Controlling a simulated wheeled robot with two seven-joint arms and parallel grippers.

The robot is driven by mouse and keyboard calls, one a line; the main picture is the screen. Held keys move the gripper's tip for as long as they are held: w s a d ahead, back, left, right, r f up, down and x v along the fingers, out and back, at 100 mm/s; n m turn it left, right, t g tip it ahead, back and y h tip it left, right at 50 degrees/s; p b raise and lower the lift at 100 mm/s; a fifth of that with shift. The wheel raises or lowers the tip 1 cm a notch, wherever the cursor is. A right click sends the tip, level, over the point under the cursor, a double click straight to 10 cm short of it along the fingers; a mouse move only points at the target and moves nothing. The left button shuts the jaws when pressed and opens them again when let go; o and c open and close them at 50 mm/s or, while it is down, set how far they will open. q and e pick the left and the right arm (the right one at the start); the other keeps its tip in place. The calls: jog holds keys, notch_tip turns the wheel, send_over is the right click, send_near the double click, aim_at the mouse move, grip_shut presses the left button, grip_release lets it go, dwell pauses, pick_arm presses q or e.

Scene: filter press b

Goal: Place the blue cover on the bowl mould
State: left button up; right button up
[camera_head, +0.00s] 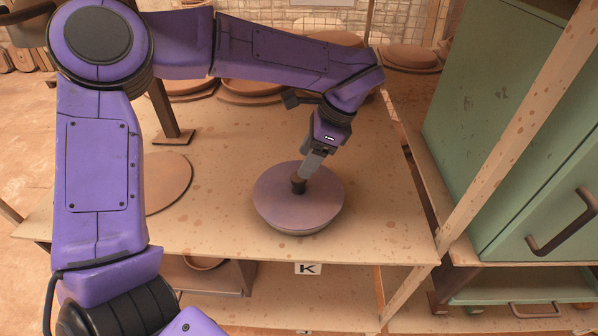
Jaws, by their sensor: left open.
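The round cover (273,207) looks dull mauve-blue and has a dark brown knob (298,185) at its middle. It lies about level at the front middle of the wooden table, on top of a paler rounded form (297,232), which looks like the bowl mould. Only a thin edge of that form shows below the cover, so how well the two line up is hard to see. My left gripper (306,175) points down at the knob, with its fingers open right beside it. My right gripper is not in view.
A flat round board (166,182) lies on the table (220,160) to the left, partly behind my arm. A green cabinet (500,120) and a slanting wooden post (510,140) stand on the right. A lower shelf carries a K label (308,268).

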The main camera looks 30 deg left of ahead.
pick_arm(q)
jog(key=v, duration=0.6)
jog(key=shift+d, duration=0.1)
